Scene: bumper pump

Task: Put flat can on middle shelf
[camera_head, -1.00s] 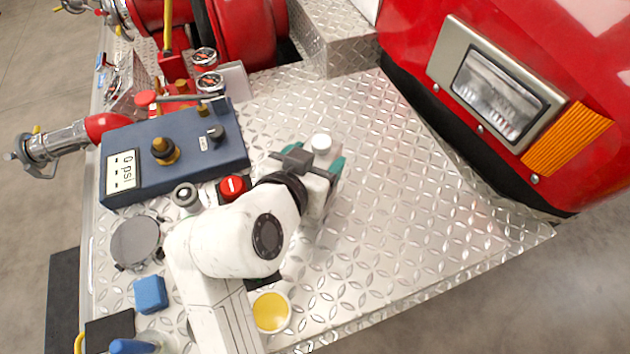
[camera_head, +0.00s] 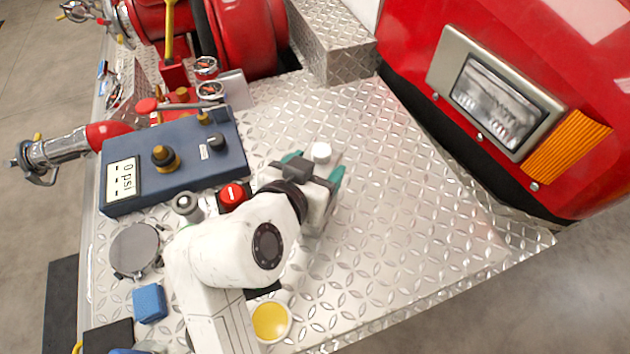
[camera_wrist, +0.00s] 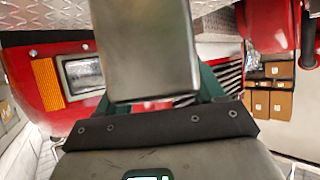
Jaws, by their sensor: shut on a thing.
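The flat can is a grey, metallic, flat-sided can with a white cap. In the head view its white cap (camera_head: 321,152) shows between the green fingertips, with most of its body hidden by my gripper (camera_head: 314,166). In the wrist view the can (camera_wrist: 145,50) fills the upper middle, between the dark green fingers. My gripper is shut on it, over the middle of the diamond-plate deck (camera_head: 400,220). I cannot tell whether the can touches the deck. The middle shelf cannot be made out in either view.
Left of my gripper are a red-topped item (camera_head: 232,194), a blue gauge box (camera_head: 185,155), a grey disc (camera_head: 134,248) and a blue block (camera_head: 150,302). A yellow-topped tub (camera_head: 270,321) stands near my arm. The deck's right side is clear, below the red truck body (camera_head: 590,70). Cardboard boxes (camera_wrist: 271,105) stand farther off.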

